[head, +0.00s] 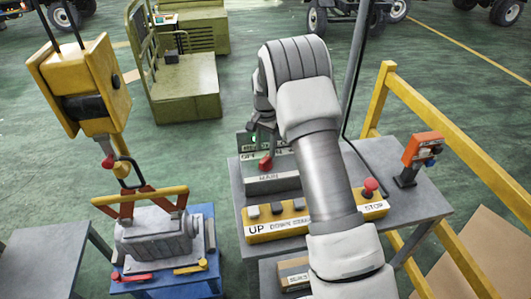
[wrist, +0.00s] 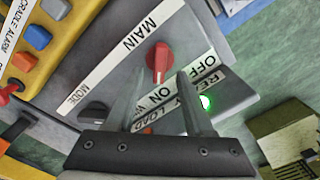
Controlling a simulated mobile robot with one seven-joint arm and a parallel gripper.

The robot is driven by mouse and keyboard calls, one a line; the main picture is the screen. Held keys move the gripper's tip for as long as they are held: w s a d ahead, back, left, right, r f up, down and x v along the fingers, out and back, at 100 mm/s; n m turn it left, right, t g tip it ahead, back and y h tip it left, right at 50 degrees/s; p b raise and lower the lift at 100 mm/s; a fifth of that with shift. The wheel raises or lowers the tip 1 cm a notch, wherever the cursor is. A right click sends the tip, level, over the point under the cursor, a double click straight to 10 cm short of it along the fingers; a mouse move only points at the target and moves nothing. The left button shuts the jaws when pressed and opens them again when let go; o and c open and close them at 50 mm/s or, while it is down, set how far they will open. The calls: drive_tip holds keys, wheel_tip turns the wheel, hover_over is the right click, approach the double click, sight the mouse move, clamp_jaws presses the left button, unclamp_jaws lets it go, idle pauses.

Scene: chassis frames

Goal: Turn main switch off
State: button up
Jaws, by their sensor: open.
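The main switch is a red rotary knob (wrist: 159,62) on a grey panel under a MAIN label (wrist: 130,40). ON and OFF labels (wrist: 175,82) lie beside it; the knob's lower end points roughly toward ON. A green lamp (wrist: 205,102) is lit near READY. In the wrist view my gripper (wrist: 160,76) is open, with one finger on each side of the knob. I cannot tell whether either finger touches it. In the head view the red knob (head: 265,162) shows on the grey switch box (head: 272,184), below my wrist; my fingers are mostly hidden there.
A yellow button box (head: 262,236) with a red stop button (head: 370,186) stands in front of the switch box. A yellow hoist (head: 82,85) hangs over a grey engine part (head: 155,238) at left. A yellow rail (head: 440,120) stands right.

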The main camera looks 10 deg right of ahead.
sight(266, 158)
drive_tip(key=shift+f, duration=1.8)
clamp_jaws()
